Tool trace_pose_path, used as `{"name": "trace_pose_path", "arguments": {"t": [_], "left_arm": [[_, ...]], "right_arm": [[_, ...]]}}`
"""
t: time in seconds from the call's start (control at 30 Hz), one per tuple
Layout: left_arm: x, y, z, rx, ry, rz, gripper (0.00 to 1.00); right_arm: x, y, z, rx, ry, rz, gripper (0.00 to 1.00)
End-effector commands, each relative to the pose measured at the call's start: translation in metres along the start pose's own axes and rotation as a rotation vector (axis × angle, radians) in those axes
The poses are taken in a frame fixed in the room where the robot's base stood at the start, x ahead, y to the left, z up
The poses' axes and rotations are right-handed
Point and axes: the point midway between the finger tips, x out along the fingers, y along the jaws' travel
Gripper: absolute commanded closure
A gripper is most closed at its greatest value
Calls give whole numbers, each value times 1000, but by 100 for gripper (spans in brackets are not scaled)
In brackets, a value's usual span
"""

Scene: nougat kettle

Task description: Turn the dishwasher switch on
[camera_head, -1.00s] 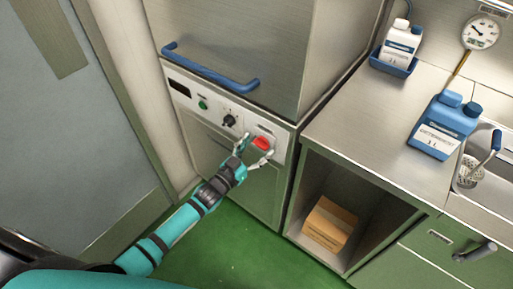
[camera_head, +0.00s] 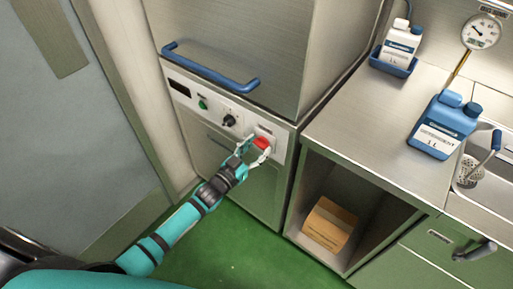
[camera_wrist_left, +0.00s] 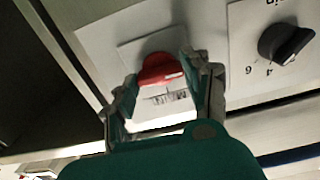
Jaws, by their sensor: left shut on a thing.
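The red dishwasher switch (camera_head: 262,143) sits on a pale square plate at the right end of the steel control panel (camera_head: 282,140). It also shows in the left wrist view (camera_wrist_left: 160,70), where its white mark lies towards the right. My left gripper (camera_head: 255,149) is at the switch, with one finger on each side of it. My right gripper is not in view.
A black knob (camera_head: 229,121) and a green button (camera_head: 203,104) are left of the switch. A blue handle bar (camera_head: 210,72) sticks out above the panel. A cardboard box (camera_head: 329,224) lies in the open shelf at right. Green floor (camera_head: 235,250) is clear below.

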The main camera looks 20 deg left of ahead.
Motion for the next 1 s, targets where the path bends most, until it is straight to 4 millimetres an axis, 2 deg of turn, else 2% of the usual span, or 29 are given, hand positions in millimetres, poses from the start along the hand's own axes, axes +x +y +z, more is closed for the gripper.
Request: {"name": "trace_pose_path", "arguments": {"t": [0.37, 1.0], "left_arm": [[0, 0, 0, 220, 0, -1, 83], [0, 2, 2, 828, 0, 0, 83]], "right_arm": [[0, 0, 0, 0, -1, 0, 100], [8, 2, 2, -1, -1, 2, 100]]}}
